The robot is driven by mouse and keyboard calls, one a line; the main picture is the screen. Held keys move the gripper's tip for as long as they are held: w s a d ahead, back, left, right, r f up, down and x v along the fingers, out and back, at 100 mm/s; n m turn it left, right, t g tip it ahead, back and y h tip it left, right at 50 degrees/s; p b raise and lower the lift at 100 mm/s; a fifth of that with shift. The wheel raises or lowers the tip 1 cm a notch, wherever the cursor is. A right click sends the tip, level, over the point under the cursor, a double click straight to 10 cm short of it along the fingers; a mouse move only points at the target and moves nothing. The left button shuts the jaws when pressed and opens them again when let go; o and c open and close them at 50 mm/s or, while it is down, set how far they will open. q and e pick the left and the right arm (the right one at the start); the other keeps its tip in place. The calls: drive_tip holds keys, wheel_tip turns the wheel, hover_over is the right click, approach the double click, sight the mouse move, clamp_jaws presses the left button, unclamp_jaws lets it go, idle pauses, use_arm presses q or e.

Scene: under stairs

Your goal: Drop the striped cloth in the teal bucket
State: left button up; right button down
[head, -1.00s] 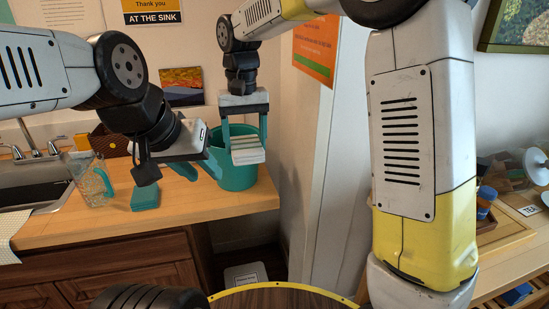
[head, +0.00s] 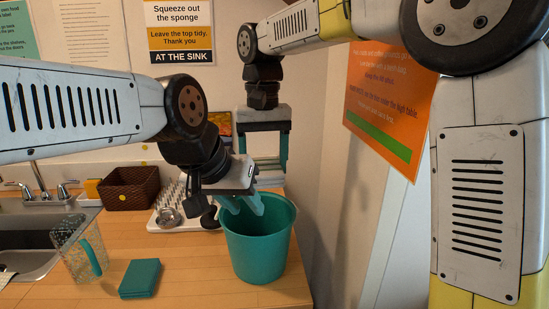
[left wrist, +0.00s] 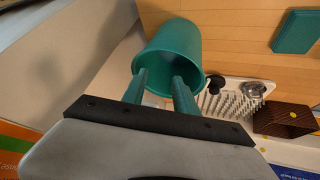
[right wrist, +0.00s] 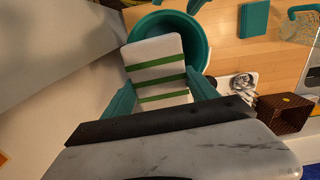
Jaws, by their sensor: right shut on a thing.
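The teal bucket (head: 258,262) stands upright on the wooden counter near its right end. My right gripper (head: 265,158) is shut on the striped cloth (head: 268,173), behind and above the bucket in the head view. In the right wrist view the cloth (right wrist: 155,68), white with green stripes, lies between the fingers and overlaps the bucket (right wrist: 199,45) beyond it.
A clear jug with a teal handle (head: 85,255) and a flat teal block (head: 140,278) stand left of the bucket. A brown basket (head: 130,188) and a white drying rack (head: 165,218) are behind. The sink (head: 25,250) is at far left. A wall rises on the right.

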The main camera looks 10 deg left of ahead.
sight(264, 164)
drive_tip(key=shift+f, duration=2.2)
drive_tip(key=shift+c, duration=0.9)
unclamp_jaws()
wheel_tip(264, 164, up, 8)
drive_tip(key=shift+f, duration=0.1)
